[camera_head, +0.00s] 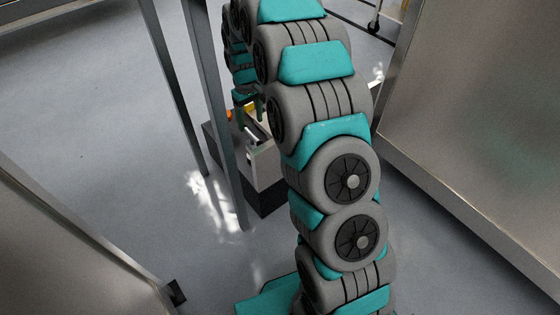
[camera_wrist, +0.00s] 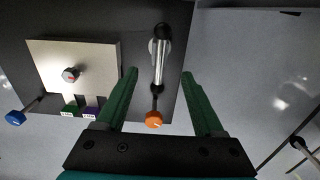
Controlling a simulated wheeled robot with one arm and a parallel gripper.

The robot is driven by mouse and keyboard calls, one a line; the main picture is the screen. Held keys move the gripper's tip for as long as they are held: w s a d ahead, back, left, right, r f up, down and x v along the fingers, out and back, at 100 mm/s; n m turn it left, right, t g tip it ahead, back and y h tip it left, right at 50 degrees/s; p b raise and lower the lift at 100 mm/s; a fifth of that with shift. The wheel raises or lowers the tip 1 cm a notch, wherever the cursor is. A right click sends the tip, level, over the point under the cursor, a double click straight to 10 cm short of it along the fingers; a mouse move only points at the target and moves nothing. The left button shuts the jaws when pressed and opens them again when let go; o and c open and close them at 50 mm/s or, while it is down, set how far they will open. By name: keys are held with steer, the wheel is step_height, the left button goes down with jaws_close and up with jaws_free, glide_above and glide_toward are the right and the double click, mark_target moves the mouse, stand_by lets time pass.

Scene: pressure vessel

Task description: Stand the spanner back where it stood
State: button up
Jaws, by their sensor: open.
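In the wrist view my gripper (camera_wrist: 160,73) is open, its two green fingers apart. A silver, spanner-like bar (camera_wrist: 159,62) with a dark end shows between the fingertips, with gaps on both sides. I cannot tell whether it stands in a holder or how far below the fingers it is. An orange knob (camera_wrist: 154,119) on a dark stem is nearer the palm, in line with the bar. In the head view my arm hides most of the work spot, and the bar cannot be made out there.
A beige panel (camera_wrist: 95,58) with a red-marked dial (camera_wrist: 70,75) and green and purple tags lies left of the fingers. A blue knob (camera_wrist: 15,117) is farther left. In the head view a grey post (camera_head: 222,130) stands close left of the light-coloured box (camera_head: 266,168). A metal cabinet (camera_head: 480,110) fills the right.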

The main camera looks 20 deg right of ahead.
steer(key=s+r, duration=0.8)
steer(key=s, duration=0.2)
steer(key=s+r+m+g, duration=0.1)
steer(key=s+r, duration=0.2)
steer(key=s, duration=1.3)
steer(key=s+r+m, duration=0.2)
steer(key=s+r, duration=0.1)
steer(key=s, duration=1.4)
steer(key=shift+s+m+g, duration=0.15)
steer(key=shift+m+g, duration=0.15)
steer(key=shift+g, duration=0.1)
